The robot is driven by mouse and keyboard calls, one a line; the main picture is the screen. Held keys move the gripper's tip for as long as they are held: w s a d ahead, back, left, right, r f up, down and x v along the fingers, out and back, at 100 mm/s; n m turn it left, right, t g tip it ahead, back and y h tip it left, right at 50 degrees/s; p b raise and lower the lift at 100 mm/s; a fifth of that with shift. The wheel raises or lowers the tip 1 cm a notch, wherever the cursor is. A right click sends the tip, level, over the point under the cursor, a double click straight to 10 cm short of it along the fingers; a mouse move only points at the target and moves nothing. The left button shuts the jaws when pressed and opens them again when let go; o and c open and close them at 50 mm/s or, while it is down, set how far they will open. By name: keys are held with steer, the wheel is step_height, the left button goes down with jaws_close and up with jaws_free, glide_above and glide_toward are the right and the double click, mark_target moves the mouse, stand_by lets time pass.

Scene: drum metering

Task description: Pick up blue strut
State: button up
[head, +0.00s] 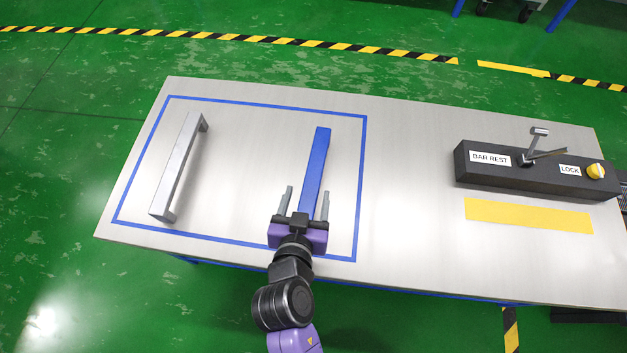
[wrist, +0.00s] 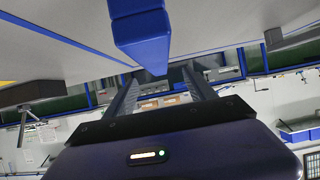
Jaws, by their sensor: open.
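The blue strut (head: 317,160) is a long blue bar on the table inside the blue outlined rectangle, on its right side. My gripper (head: 306,190) is open, with one finger on each side of the strut's near end in the head view. In the wrist view the blue strut (wrist: 140,30) comes down from the top toward the space between the fingers of my gripper (wrist: 158,80). I cannot see either finger touching it. The strut's near end is hidden by my gripper in the head view.
A grey metal bar with bent ends (head: 178,170) lies at the left in the same rectangle. A black block (head: 500,180) labelled BAR REST and LOCK, with a lever and yellow knob (head: 596,171), stands at the right behind a yellow strip (head: 528,216). The table's middle is clear.

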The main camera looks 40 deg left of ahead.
mark_target(313, 178)
steer(key=x, duration=0.3)
steer(key=b+x, duration=0.1)
steer(key=x, duration=0.3)
steer(key=shift+w+f, duration=0.15)
steer(key=shift+w, duration=0.2)
steer(key=shift+d, duration=0.1)
jaws_close()
